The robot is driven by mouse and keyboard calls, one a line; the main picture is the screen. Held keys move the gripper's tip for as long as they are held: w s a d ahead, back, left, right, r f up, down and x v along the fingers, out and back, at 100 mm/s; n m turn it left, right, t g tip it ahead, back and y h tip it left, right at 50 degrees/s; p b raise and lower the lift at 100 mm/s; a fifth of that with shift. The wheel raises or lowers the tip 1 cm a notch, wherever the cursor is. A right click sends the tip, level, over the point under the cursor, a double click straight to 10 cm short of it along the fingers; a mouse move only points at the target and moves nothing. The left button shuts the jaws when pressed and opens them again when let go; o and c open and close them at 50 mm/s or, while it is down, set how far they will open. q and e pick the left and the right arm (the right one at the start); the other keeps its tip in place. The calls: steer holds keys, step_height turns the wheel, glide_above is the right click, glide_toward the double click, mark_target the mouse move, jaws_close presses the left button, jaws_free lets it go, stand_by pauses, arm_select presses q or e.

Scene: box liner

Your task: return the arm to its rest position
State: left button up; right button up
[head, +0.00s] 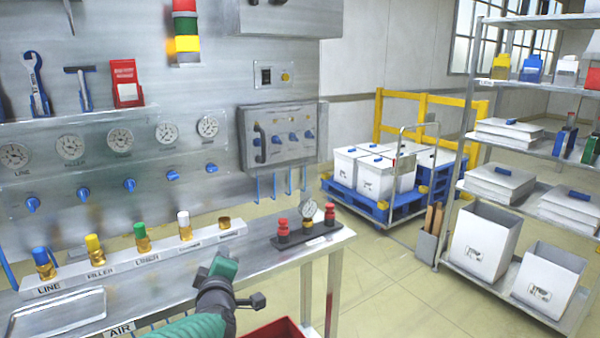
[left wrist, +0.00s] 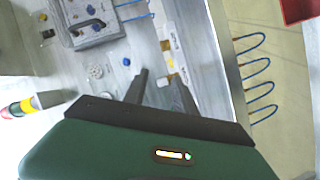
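My left arm, green and dark grey, comes up from the bottom of the head view. Its green hand part (head: 222,267) is in front of the bench's front edge, left of the red bin. The fingers cannot be made out there. In the left wrist view my left gripper (left wrist: 160,76) shows two dark fingers spread apart, with nothing held between them. The bench with its fittings lies beyond the fingers. My right gripper is in neither view.
The metal bench (head: 180,276) carries a row of coloured valves and a red-knobbed manifold (head: 306,238). A red bin (head: 275,329) is at the bottom. A shelf rack (head: 520,212) stands right. A blue pallet (head: 375,208) holds white boxes behind. The floor between is clear.

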arm_select(q)
steer(key=s+d+f+m+g+h, duration=0.2)
steer(key=s+f+m+g+h, duration=0.2)
steer(key=s+f+m+g, duration=0.85)
steer(key=s+a+f+m, duration=0.1)
steer(key=s+f, duration=0.6)
steer(key=s, duration=0.3)
steer(key=s+a+f+m, duration=0.1)
steer(key=s+a+f, duration=0.1)
steer(key=s+f, duration=0.55)
steer(key=w+p+v, duration=0.1)
steer(key=p+v, duration=1.6)
steer(key=v, duration=0.1)
steer(key=shift+w+d+r+p, duration=0.15)
steer(key=shift+d+r+p, duration=0.15)
steer(key=shift+r, duration=0.2)
steer(key=shift+m, duration=0.25)
